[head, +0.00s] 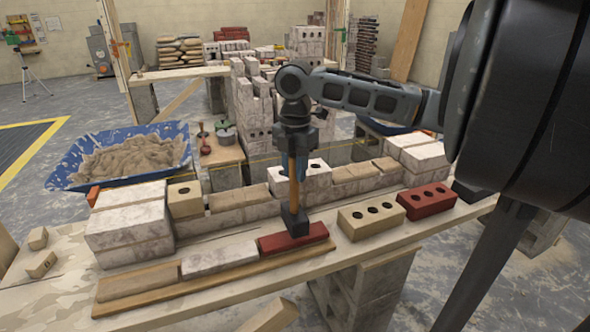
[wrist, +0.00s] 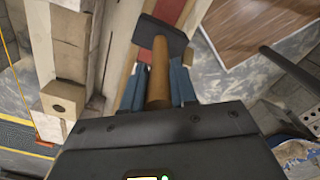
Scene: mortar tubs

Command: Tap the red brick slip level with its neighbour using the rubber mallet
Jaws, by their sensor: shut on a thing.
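My gripper (head: 295,170) is shut on the wooden handle (wrist: 158,82) of the rubber mallet, its blue fingers on either side. The mallet's black head (head: 294,220) hangs at the lower end, directly over the red brick slip (head: 300,240). I cannot tell whether the head touches it. The red slip lies at the right end of a row on a wooden strip. Its neighbour, a whitish slip (head: 220,259), is to its left, with a tan slip (head: 138,282) further left. In the wrist view the black head (wrist: 162,36) hides part of the red slip (wrist: 168,10).
A tan holed brick (head: 371,222) and a red holed brick (head: 427,202) stand right of the slip. A low block wall (head: 240,212) runs behind. A blue tub (head: 70,162) of mortar is at the left. Small blocks (head: 40,264) lie at the left end.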

